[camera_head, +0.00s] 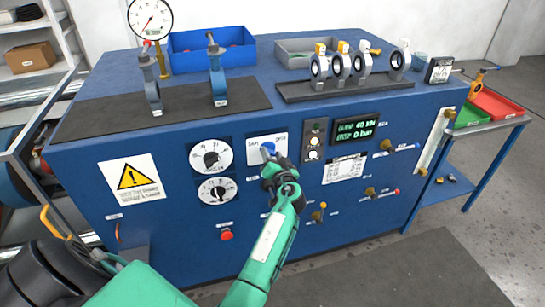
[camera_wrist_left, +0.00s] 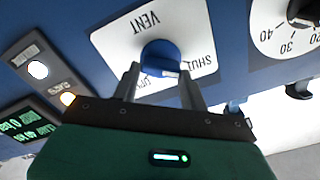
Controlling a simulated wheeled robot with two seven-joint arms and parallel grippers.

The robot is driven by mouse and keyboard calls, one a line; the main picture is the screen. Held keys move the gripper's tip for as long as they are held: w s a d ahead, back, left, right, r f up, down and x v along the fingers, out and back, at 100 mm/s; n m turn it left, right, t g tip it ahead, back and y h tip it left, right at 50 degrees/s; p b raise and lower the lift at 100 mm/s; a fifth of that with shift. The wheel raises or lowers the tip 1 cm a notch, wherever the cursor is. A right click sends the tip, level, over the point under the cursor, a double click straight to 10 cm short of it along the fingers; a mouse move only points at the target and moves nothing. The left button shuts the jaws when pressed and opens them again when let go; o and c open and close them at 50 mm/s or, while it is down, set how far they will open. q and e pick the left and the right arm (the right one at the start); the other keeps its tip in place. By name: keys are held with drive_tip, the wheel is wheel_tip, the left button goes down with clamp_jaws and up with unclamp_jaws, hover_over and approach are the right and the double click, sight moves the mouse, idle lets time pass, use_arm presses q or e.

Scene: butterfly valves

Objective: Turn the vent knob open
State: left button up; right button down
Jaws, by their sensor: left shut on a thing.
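The vent knob (camera_wrist_left: 160,57) is a round blue knob on a white plate (camera_wrist_left: 110,40) marked VENT, SHUT and a partly hidden third word. In the head view the knob (camera_head: 268,148) sits on the blue front panel, right of two white dials. My left gripper (camera_wrist_left: 160,80) is shut on the knob, one finger on each side. In the head view the left gripper (camera_head: 272,163) reaches the plate from below and covers part of it. A pale mark shows on the knob's lower edge in the wrist view. My right gripper is not in view.
A column of lamps (camera_head: 315,140) and a green display (camera_head: 357,129) lie right of the knob. Two dials (camera_head: 211,156) lie left, with a red button (camera_head: 226,235) below. Several brass-coloured valves project from the panel's right. Butterfly valves (camera_head: 340,66) stand on the bench top.

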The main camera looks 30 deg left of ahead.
use_arm(q)
drive_tip(key=shift+f+m+b, duration=0.1)
drive_tip(key=shift+m+b, duration=0.25)
drive_tip(key=shift+m, duration=0.65)
drive_tip(key=m, duration=0.2)
drive_tip(key=shift+m, duration=0.4)
drive_tip(key=m, duration=0.2)
drive_tip(key=shift+w+m, duration=0.1)
drive_tip(key=shift+m, duration=0.3)
drive_tip(key=m, duration=0.2)
drive_tip(key=shift+d+m+p, duration=0.1)
drive_tip(key=shift+m+p, duration=0.2)
drive_tip(key=shift+p, duration=0.1)
drive_tip(key=m+p, duration=0.2)
drive_tip(key=m, duration=0.2)
drive_tip(key=shift+f+m, duration=0.1)
drive_tip(key=shift+m, duration=0.2)
drive_tip(key=m+p, duration=0.2)
drive_tip(key=m, duration=0.1)
drive_tip(key=shift+m, duration=0.3)
drive_tip(key=m+p, duration=0.3)
drive_tip(key=m, duration=0.1)
drive_tip(key=shift+f, duration=0.2)
drive_tip(key=shift+m, duration=0.3)
drive_tip(key=shift+f+m, duration=0.1)
drive_tip(key=shift+m, duration=0.2)
